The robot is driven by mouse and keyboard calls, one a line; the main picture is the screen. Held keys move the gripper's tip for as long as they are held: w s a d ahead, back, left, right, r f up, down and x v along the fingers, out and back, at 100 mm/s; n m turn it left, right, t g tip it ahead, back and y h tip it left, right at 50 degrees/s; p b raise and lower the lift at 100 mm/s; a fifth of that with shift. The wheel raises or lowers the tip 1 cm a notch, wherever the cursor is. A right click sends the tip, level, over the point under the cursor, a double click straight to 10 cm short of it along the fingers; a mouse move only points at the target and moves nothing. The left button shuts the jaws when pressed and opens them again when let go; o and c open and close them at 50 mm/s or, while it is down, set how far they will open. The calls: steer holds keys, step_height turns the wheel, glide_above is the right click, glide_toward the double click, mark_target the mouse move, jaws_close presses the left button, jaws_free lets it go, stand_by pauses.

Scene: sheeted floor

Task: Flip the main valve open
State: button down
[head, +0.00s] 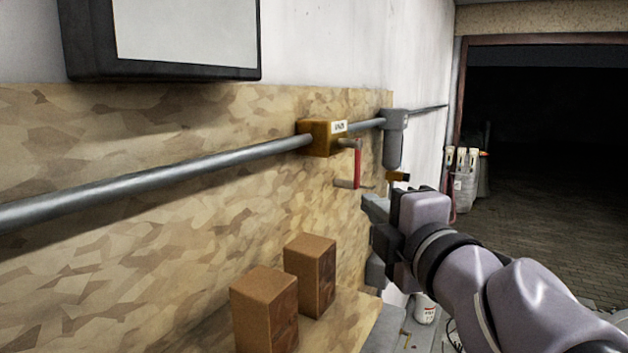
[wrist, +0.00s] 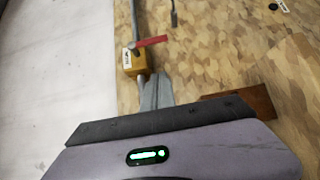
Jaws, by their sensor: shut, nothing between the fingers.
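The main valve (head: 322,138) is a brass-coloured block with a white label, set on a grey pipe (head: 170,178) along the wall board. Its red lever (head: 357,166) hangs down from the block's right side in the head view. In the wrist view the valve body (wrist: 138,65) and the red lever (wrist: 152,41) show beyond the fingers. My gripper (head: 372,207) is shut and empty, below and to the right of the lever in the head view, apart from it. In the wrist view the closed fingers (wrist: 155,92) point towards the valve.
A grey cylindrical fitting (head: 395,140) sits on the pipe right of the valve. Two brown blocks (head: 264,305) (head: 310,272) stand on a ledge below. A dark panel (head: 160,38) hangs above. Bottles (head: 464,170) stand near a dark doorway at the right.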

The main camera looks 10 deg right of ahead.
steer(key=b, duration=0.2)
glide_toward(359, 183)
steer(key=w+a+r, duration=0.1)
steer(key=w+a, duration=0.1)
steer(key=a, duration=0.3)
steer(key=shift+w+d+r+p, duration=0.1)
steer(key=shift+w+d+p, duration=0.45)
steer(key=shift+w, duration=0.4)
steer(key=shift+w+d+r+p, duration=0.1)
steer(key=shift+w+d+p, duration=0.45)
steer(key=shift+w, duration=0.4)
steer(key=shift+f, duration=0.1)
